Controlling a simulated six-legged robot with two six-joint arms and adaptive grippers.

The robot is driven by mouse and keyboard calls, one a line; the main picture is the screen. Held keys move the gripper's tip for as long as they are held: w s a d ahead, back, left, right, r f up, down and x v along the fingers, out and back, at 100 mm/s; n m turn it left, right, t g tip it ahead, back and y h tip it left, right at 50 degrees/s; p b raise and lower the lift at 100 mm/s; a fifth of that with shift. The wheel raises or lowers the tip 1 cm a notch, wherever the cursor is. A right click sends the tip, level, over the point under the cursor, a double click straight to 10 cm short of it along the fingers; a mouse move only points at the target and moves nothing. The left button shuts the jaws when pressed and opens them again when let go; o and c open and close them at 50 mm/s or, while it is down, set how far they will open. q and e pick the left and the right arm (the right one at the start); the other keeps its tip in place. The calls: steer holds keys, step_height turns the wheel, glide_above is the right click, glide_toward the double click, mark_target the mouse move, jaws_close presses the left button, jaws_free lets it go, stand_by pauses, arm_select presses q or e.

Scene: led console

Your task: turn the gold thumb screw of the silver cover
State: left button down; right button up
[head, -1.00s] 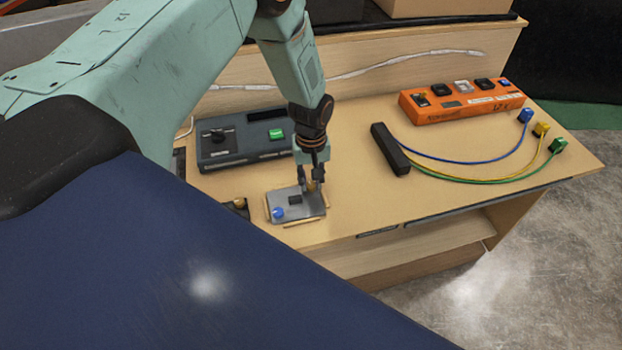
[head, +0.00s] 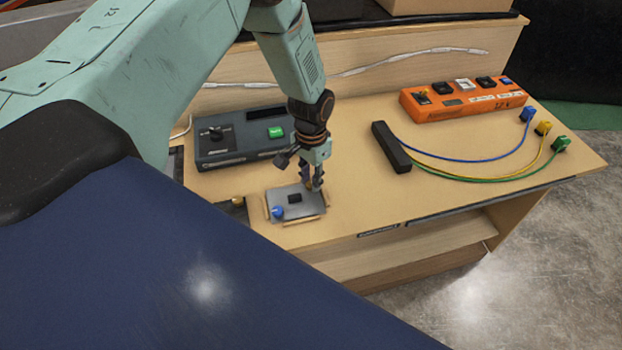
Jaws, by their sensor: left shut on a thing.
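The silver cover (head: 308,207) lies flat on the bench near its front edge, with light wooden strips around it. A blue knob (head: 278,212) sits at its left front and a small black block (head: 294,198) near its middle. My left gripper (head: 313,184) points down over the cover's right back corner. Its fingers are shut on the gold thumb screw (head: 317,183), which is mostly hidden between them. My right gripper is not in view.
A dark grey box (head: 240,157) with a knob and a green button stands behind the cover. A black bar (head: 390,148) with blue, yellow and green cables lies to the right. An orange console (head: 462,102) stands at the back right. Bare bench lies right of the cover.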

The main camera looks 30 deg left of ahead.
arm_select(q)
steer(key=m, duration=0.3)
steer(key=m+b, duration=0.1)
steer(key=shift+w+r+m, duration=0.15)
steer(key=shift+w+m, duration=0.1)
steer(key=shift+m, duration=0.05)
steer(key=m+b, duration=0.1)
steer(key=m, duration=0.3)
steer(key=shift+r+m, duration=0.1)
steer(key=shift+m, duration=0.2)
steer(key=c, duration=1.6)
jaws_free()
steer(key=o, duration=0.5)
steer(key=shift+s+d, duration=0.1)
steer(key=shift+s, duration=0.1)
steer(key=shift+c, duration=0.2)
